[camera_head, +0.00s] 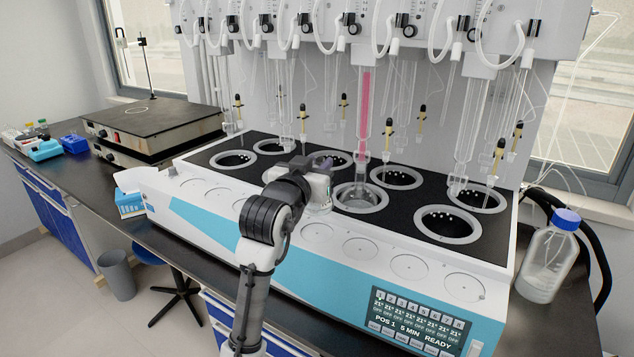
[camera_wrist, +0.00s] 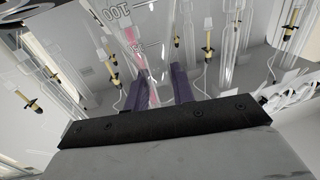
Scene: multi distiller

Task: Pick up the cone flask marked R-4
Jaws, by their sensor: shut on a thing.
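My gripper (camera_head: 328,161) reaches over the white distiller beside the front-middle well. Its dark purple fingers also show in the wrist view (camera_wrist: 162,90), close together around clear glass. A clear glass vessel (camera_head: 360,192), which looks like a flask, sits in the well's metal ring, under the column with pink liquid (camera_head: 364,110). The glass between the fingers seems to be this vessel, but its outline is hard to make out. Upside-down scale marks, one reading 100, show on glass beyond the fingers. I cannot read an R-4 mark in either view.
The distiller (camera_head: 215,215) has several ringed wells, with glass columns and black-topped yellow droppers hanging closely above. A blue-capped bottle (camera_head: 550,258) stands at the right end. A hot plate (camera_head: 150,125) is on the left bench. The distiller's white front ledge is clear apart from my arm.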

